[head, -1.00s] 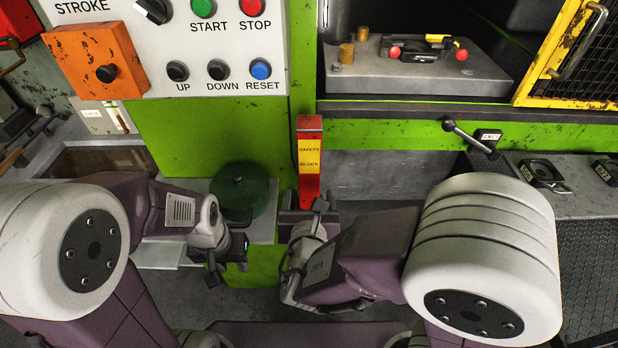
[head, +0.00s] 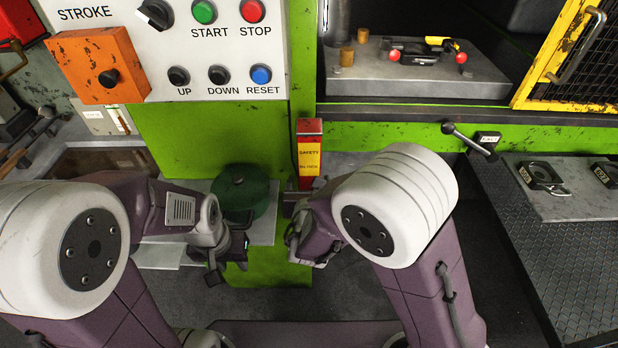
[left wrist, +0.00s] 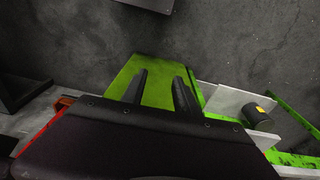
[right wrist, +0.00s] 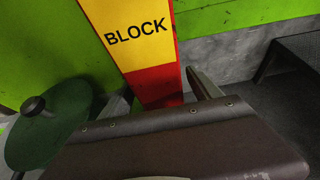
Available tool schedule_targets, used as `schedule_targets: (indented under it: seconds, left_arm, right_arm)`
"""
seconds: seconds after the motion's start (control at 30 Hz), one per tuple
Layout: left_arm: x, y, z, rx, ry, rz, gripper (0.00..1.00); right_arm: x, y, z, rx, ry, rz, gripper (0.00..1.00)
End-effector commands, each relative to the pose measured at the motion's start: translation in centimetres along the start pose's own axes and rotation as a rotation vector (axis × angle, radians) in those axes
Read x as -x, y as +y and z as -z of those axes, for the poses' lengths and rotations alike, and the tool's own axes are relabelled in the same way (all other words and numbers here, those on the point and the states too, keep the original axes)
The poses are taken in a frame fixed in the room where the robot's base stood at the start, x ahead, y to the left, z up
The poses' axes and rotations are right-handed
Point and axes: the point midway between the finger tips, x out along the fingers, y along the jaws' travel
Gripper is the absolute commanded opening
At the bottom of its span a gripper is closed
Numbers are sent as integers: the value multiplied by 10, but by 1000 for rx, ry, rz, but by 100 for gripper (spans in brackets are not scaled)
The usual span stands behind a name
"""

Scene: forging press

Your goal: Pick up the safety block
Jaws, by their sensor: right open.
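The safety block (head: 309,160) is a tall red bar with a yellow label, upright against the front of the green press. Its lower part is hidden behind my right arm in the head view. In the right wrist view the safety block (right wrist: 150,45) stands upright, its lower red part between the fingers of my right gripper (right wrist: 165,90), which is open. I cannot tell whether a finger touches it. My left gripper (head: 228,262) is low, left of the block. In the left wrist view its fingers (left wrist: 160,92) are apart with nothing between them.
A green round lidded can (head: 240,193) stands on a grey shelf just left of the block. The control panel (head: 205,50) is above left. A lever (head: 468,139) and a dark tread-plate bench (head: 535,230) are to the right.

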Motion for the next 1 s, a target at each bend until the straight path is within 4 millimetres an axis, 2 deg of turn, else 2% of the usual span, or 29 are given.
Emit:
schedule_targets:
  seconds: [0.07, 0.3, 0.33, 0.73, 1.0]
  left_arm:
    - [0, 0, 0, 0, 0, 0, 36]
    - [0, 0, 0, 0, 0, 0, 36]
    - [0, 0, 0, 0, 0, 0, 36]
    - [2, 0, 0, 0, 0, 0, 36]
    - [8, 0, 1, 0, 0, 0, 36]
  right_arm:
    - [0, 0, 0, 0, 0, 0, 70]
    - [0, 0, 0, 0, 0, 0, 3]
    - [0, 0, 0, 0, 0, 0, 0]
    - [2, 0, -6, -4, -6, 0, 0]
    - [14, 0, -35, -5, -10, 0, 0]
